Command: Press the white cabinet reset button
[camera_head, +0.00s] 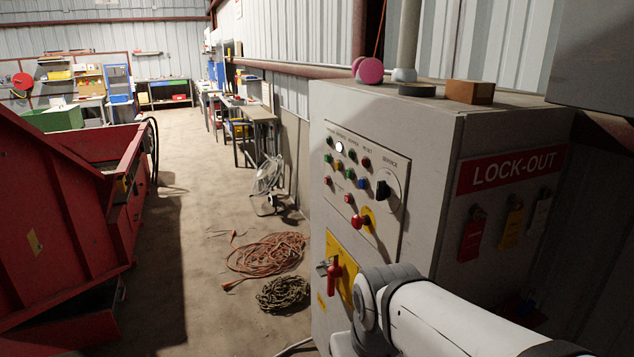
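The grey cabinet (430,135) stands at the right, with a control panel (402,143) on its left-facing front. The white button (339,147) is small and round, in the upper left part of the panel among several red, green, yellow and blue buttons. Nothing covers it. My white and grey arm (440,318) reaches in from the lower right, in front of the cabinet's lower part. It is below the white button and apart from it in the picture. My gripper does not show, so its state and hold are hidden.
A black rotary knob (382,190), a red mushroom button (357,222) and a red-handled switch (335,271) are on the cabinet front. Lock-out tags hang on its side. Coiled orange cable (268,254) and dark chain (284,293) lie on the floor. A red machine (65,200) stands left.

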